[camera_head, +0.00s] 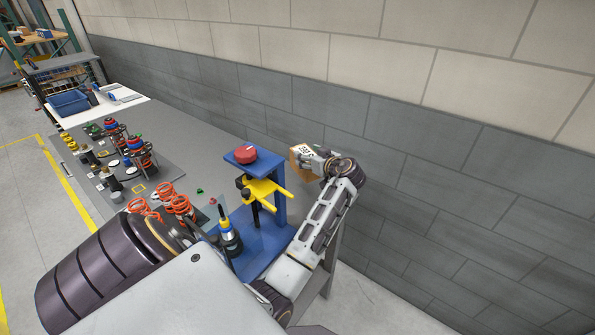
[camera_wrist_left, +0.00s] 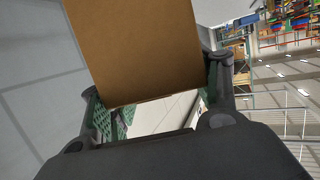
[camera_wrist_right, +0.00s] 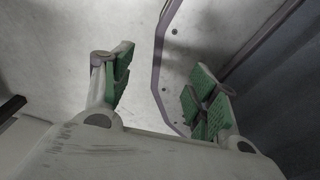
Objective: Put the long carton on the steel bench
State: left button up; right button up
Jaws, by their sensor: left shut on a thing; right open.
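The long carton (camera_head: 302,160) is brown with a printed white label and hangs in the air near the wall, right of the blue fixture. My left gripper (camera_head: 320,161) is shut on it, and the label side faces the head camera. In the left wrist view the carton (camera_wrist_left: 140,45) fills the space between the two fingers. The grey bench (camera_head: 190,130), which looks like the steel bench, runs along the wall. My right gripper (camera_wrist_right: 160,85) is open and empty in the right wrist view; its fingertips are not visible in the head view.
A blue fixture (camera_head: 272,240) with a red knob (camera_head: 246,155) and yellow clamp (camera_head: 262,192) stands at the near end. Orange springs (camera_head: 172,195) and several small parts cover the bench's left side. A blue bin (camera_head: 69,102) is at the far end. Grey bench surface by the wall looks clear.

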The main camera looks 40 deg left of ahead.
aim_at(308, 175)
pick_arm(q)
notch_tip(308, 175, down, 5)
jog(key=shift+r+p, duration=0.2)
jog(key=shift+p, duration=0.15)
jog(key=shift+f, duration=0.1)
pick_arm(e)
jog(key=shift+a+r, duration=0.4)
jog(key=shift+a, duration=0.1)
pick_arm(q)
jog(key=shift+f, duration=0.1)
pick_arm(e)
jog(key=shift+d, duration=0.2)
pick_arm(q)
jog(key=shift+f, duration=0.25)
jog(key=shift+f+p, duration=0.3)
jog(key=shift+f, duration=1.25)
pick_arm(e)
jog(key=shift+d+r, duration=0.2)
jog(key=shift+r, duration=0.1)
jog(key=shift+f, duration=0.1)
pick_arm(q)
jog(key=o, duration=1)
jog(key=shift+f, duration=0.15)
jog(key=o, duration=0.5)
jog(key=shift+c, duration=0.2)
pick_arm(e)
jog(key=shift+a, duration=0.3)
